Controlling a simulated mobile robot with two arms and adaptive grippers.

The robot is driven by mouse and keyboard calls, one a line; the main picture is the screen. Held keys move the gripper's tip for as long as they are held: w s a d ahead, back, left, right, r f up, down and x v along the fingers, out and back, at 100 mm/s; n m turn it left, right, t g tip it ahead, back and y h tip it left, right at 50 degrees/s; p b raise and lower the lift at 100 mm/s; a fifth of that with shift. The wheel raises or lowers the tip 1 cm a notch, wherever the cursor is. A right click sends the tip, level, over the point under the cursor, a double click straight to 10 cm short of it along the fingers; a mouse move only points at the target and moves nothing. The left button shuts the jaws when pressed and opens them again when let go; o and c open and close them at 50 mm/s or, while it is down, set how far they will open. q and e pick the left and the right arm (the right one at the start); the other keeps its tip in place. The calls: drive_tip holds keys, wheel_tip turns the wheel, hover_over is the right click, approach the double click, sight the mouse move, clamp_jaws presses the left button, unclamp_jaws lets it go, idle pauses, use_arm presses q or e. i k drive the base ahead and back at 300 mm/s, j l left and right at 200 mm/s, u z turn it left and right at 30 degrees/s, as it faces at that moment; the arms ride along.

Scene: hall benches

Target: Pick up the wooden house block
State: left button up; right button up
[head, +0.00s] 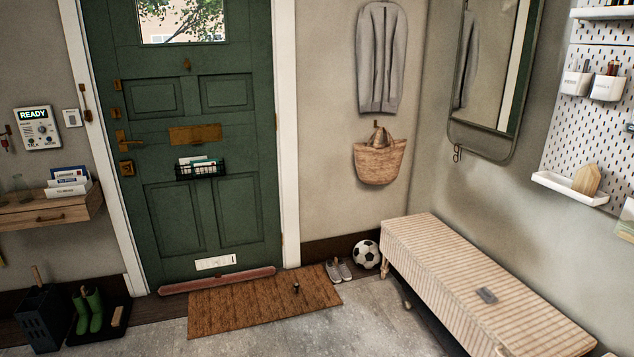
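A small wooden house block (587,179) with a pointed top stands upright on a narrow white ledge (570,191) at the right. The ledge is fixed to the white pegboard (600,140) on the right wall, above the far side of the bench. Neither of my grippers shows in the head view.
A striped upholstered bench (450,270) with a small grey item (486,295) on it stands along the right wall below the ledge. White cups (575,84) hang above the block. A ball (366,254), shoes (338,271) and a brown doormat (262,302) lie on the floor. The grey floor in front is clear.

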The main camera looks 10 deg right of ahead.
sight(586, 180)
drive_tip(key=i+l+z, duration=0.15)
drive_tip(key=i+z, duration=0.7)
drive_tip(key=i+j+z, duration=0.2)
drive_tip(key=i+z, duration=0.2)
drive_tip(key=i+j+z, duration=0.4)
drive_tip(key=i+l, duration=0.05)
drive_tip(key=i, duration=0.05)
